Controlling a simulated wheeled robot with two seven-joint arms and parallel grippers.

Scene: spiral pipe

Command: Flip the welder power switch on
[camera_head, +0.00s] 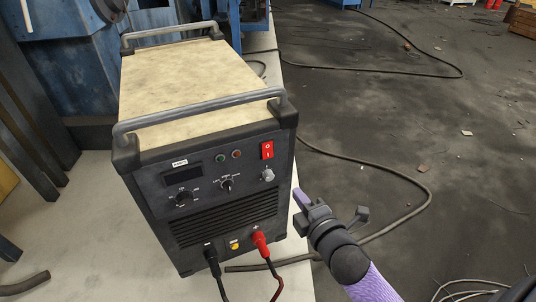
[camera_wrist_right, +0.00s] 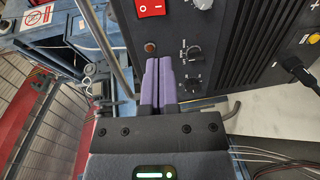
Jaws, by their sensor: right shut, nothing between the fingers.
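The welder (camera_head: 205,185) is a dark box with a beige top and grey handles, standing on a pale table. Its red power switch (camera_head: 267,150) is at the upper right of the front panel. The switch also shows at the top edge of the wrist view (camera_wrist_right: 152,8), partly cut off. My right gripper (camera_head: 299,194) is at the right of the front panel, lower than the switch. In the wrist view its purple fingers (camera_wrist_right: 158,60) are together and empty, pointing toward the panel just below the switch. They look apart from the switch. My left gripper is not in view.
Knobs (camera_head: 227,185) and small lamps sit on the panel. A red plug (camera_head: 260,243) and a black plug (camera_head: 211,252) with cables stick out below. A dark cable (camera_head: 280,264) lies on the table. The floor (camera_head: 420,120) at right is mostly open.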

